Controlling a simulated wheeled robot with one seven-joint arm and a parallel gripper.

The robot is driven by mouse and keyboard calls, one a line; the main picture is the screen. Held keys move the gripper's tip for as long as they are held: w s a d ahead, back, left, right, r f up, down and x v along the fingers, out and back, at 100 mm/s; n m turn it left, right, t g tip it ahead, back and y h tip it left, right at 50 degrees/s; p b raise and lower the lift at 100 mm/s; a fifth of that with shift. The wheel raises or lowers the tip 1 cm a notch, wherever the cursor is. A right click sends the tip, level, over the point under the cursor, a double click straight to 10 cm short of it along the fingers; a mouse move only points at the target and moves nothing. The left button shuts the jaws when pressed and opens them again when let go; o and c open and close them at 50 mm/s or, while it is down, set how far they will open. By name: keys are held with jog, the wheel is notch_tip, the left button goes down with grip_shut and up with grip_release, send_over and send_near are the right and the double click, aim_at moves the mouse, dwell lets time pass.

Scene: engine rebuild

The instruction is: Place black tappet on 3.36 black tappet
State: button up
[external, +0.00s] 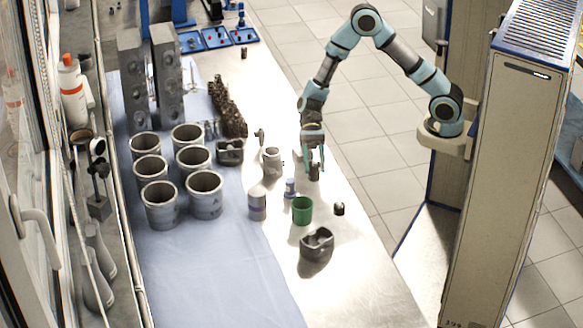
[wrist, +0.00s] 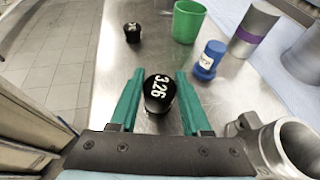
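A black tappet (wrist: 158,94) marked "3.26" is between the two green fingers of my gripper (wrist: 160,72) in the wrist view. A narrow gap shows beside it on each side, so my gripper looks open around it. In the external view my gripper (external: 315,160) points down over the metal table, with this tappet (external: 314,173) below and between its fingertips. A second black tappet (wrist: 132,32) stands apart at the upper left of the wrist view, with an unreadable white mark on top. It also shows in the external view (external: 339,209).
A green cup (external: 302,210), a blue bottle (external: 290,188) and a grey cylinder with a purple band (external: 257,204) stand nearby. A piston (external: 272,161) is left of my gripper. A dark metal part (external: 317,244) lies nearer the camera. Several cylinder liners (external: 205,195) stand on blue cloth.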

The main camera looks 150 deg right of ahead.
jog(key=o, duration=0.4)
jog(key=shift+r, duration=0.1)
jog(key=b+v, duration=0.2)
jog(key=v, duration=1)
jog(key=shift+b, duration=0.3)
jog(key=w+a+r+n+g+h+p, duration=0.15)
jog(key=a+n+g+p, duration=0.35)
jog(key=a, duration=0.5)
jog(key=w+a+n+g+y+p, duration=0.1)
jog(key=w+a+n+g+p, duration=0.2)
jog(key=a+n, duration=0.45)
jog(key=s+a+r+n+g+h+p, duration=0.1)
jog(key=s+a+r+n+h+p, duration=0.1)
jog(key=a+n, duration=0.6)
jog(key=s+a+r+n+h+p, duration=0.2)
jog(key=a+r+n+h+p, duration=0.3)
jog(key=a+n, duration=0.3)
jog(key=shift+a+r+g+p, duration=0.3)
jog(key=shift+r+g+p, duration=0.1)
jog(key=shift+r+p, duration=0.3)
